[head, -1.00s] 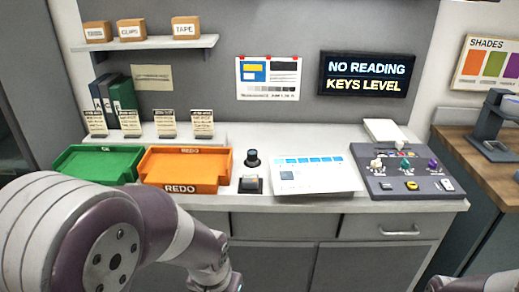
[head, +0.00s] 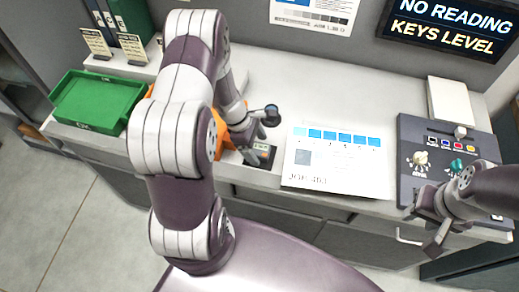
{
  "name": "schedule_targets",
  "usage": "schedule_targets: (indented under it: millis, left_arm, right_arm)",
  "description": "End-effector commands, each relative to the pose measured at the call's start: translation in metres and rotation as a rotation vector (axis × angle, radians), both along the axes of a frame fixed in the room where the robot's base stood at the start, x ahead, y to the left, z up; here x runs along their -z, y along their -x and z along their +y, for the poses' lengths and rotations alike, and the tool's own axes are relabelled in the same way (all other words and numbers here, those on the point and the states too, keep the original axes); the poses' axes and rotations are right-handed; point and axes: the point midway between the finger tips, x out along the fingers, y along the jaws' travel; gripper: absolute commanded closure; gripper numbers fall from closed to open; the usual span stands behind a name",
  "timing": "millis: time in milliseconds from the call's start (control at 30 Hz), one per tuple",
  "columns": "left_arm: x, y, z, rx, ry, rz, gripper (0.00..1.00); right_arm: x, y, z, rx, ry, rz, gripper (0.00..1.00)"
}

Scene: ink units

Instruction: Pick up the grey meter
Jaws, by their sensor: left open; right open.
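A small dark-and-grey device with a little lit display, which looks like the grey meter (head: 264,150), lies on the counter between the orange tray and the white printed sheet. My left gripper (head: 258,133) is open just above and behind it, and partly covers it. I cannot tell whether the fingers touch it. My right gripper (head: 436,217) is open and empty over the front right of the counter, at the control console.
The orange tray (head: 226,141) is mostly hidden behind my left arm. A green tray (head: 98,101) stands left. The printed sheet (head: 338,160) lies right of the meter. The console (head: 412,130) with knobs is further right. A wall screen (head: 445,28) reads "NO READING KEYS LEVEL".

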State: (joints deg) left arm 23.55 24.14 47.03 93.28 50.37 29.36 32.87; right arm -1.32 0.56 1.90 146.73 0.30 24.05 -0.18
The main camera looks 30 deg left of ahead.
Motion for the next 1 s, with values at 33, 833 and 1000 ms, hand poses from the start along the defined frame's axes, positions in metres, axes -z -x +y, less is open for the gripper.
schedule_targets:
  millis: [33, 833, 1000]
  left_arm:
    - [0.007, -0.001, -0.004, 0.003, -0.001, 0.001, 0.15]
    - [0.020, -0.003, -0.009, 0.003, -0.002, -0.002, 0.74]
    - [0.008, -0.003, -0.009, 0.003, -0.002, -0.004, 0.74]
  right_arm:
    - [-0.003, 0.000, 0.000, 0.000, 0.000, 0.000, 0.57]
    - [-0.003, 0.000, 0.000, 0.000, 0.000, 0.000, 0.57]
    - [-0.001, 0.000, 0.000, 0.000, 0.000, 0.000, 0.57]
